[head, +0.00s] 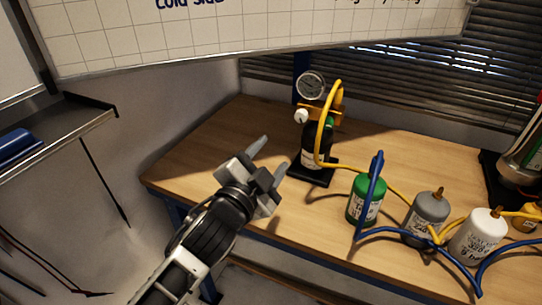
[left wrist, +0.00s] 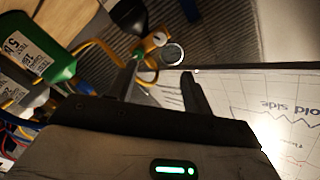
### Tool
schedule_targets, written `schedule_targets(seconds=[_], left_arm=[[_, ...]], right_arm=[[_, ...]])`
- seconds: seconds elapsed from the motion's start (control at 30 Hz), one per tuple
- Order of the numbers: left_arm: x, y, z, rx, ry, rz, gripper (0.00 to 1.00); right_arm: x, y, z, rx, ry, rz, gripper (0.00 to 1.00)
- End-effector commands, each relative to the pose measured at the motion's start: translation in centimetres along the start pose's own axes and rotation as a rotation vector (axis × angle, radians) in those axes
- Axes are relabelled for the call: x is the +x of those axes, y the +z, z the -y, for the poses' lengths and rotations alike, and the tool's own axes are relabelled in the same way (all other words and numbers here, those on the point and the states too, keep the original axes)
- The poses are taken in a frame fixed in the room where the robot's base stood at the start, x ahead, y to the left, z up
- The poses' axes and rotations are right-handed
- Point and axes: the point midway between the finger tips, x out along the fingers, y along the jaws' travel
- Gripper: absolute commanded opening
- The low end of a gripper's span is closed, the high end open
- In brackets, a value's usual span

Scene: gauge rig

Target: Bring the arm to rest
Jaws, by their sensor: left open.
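My left gripper (head: 271,161) is open and empty. In the head view it is raised in front of the workbench's near left part, left of the gauge stand, with its fingers pointing up and right. Its two fingers also show in the left wrist view (left wrist: 160,80), with nothing between them close by. The gauge (head: 311,85) stands on a black bottle rig (head: 316,152) with a yellow hose, apart from the gripper. My right gripper is in neither view.
A green bottle (head: 362,200), a grey bottle (head: 429,212) and a white bottle (head: 478,236) stand along the wooden bench (head: 205,150), with blue and yellow hoses among them. A whiteboard (head: 260,38) hangs above. A metal shelf (head: 60,140) is at left.

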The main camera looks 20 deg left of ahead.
Motion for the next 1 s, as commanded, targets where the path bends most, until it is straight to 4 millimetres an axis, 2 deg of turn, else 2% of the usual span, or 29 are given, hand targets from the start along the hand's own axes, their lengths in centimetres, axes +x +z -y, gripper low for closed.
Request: schedule_targets(seconds=[0.2, 0.27, 0.33, 0.47, 0.6, 0.7, 0.83, 1.0], left_arm=[[-0.1, 0.2, -0.3, -0.007, 0.007, 0.004, 0.5], [-0.4, 0.8, -1.2, -0.031, 0.031, 0.019, 0.5], [-1.3, 2.3, -3.4, -0.091, 0.084, 0.054, 0.5], [-4.9, 6.2, -9.4, -0.283, 0.229, 0.172, 0.5], [-10.2, 9.9, -15.6, -0.512, 0.36, 0.325, 0.5], [-13.7, 11.6, -18.6, -0.64, 0.418, 0.421, 0.5], [-16.5, 12.6, -20.7, -0.741, 0.454, 0.498, 0.5], [-17.3, 12.8, -21.2, -0.771, 0.461, 0.519, 0.5]], right_arm=[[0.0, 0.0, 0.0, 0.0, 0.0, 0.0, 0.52], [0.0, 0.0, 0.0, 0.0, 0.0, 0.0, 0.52], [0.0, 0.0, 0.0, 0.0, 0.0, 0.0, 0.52], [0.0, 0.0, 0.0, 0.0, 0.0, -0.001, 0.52], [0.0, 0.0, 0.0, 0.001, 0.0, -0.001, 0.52], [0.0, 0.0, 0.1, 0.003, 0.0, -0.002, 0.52], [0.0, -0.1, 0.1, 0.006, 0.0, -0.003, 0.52], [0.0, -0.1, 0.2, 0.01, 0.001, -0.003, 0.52]])
